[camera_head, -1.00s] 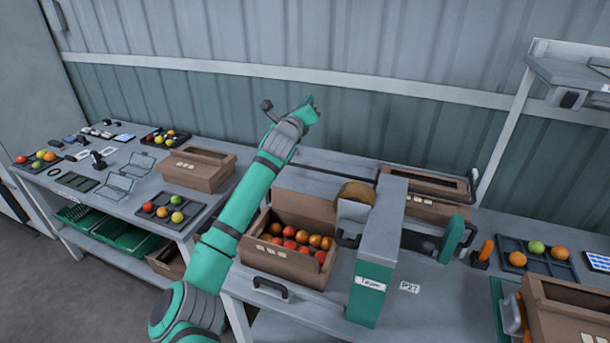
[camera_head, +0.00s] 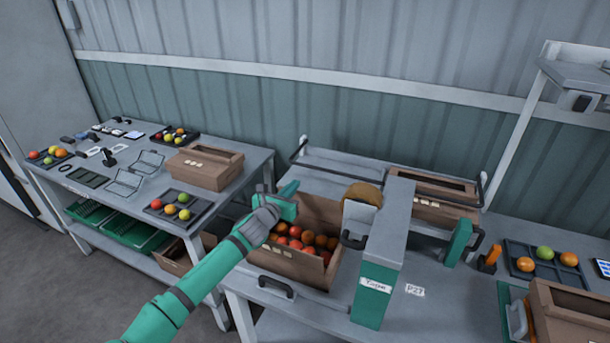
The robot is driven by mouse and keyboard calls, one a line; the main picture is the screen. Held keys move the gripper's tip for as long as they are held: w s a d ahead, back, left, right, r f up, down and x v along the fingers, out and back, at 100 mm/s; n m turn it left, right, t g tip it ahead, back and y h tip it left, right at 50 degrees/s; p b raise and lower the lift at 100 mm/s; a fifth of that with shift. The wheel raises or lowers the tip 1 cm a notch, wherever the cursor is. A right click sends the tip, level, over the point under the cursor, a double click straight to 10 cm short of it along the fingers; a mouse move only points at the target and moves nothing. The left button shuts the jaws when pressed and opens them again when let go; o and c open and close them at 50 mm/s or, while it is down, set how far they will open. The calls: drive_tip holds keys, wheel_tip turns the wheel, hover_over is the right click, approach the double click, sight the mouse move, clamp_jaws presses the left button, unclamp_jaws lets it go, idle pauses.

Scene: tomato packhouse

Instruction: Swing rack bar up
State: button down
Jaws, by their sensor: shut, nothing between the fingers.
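A thin dark bar (camera_head: 345,174) runs along the rear bench, behind the taping machine and boxes, with a bent end at its left. It lies low, close to the bench top; its right part passes behind the machine. I cannot tell for sure that this is the rack bar. My gripper (camera_head: 290,189) is at the end of my teal arm, by the back left corner of the open tomato box (camera_head: 302,277). It is shut and empty, in front of the bar's left end and apparently apart from it.
The taping machine (camera_head: 378,262) stands right of the tomato box. A dark handle (camera_head: 276,288) sits at the bench's front edge. A box (camera_head: 443,212) is behind the machine.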

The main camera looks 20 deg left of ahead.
drive_tip(key=w, duration=0.3)
drive_tip(key=w+f, duration=0.1)
drive_tip(key=w, duration=0.6)
drive_tip(key=shift+d+f, duration=0.15)
drive_tip(key=shift+d, duration=0.1)
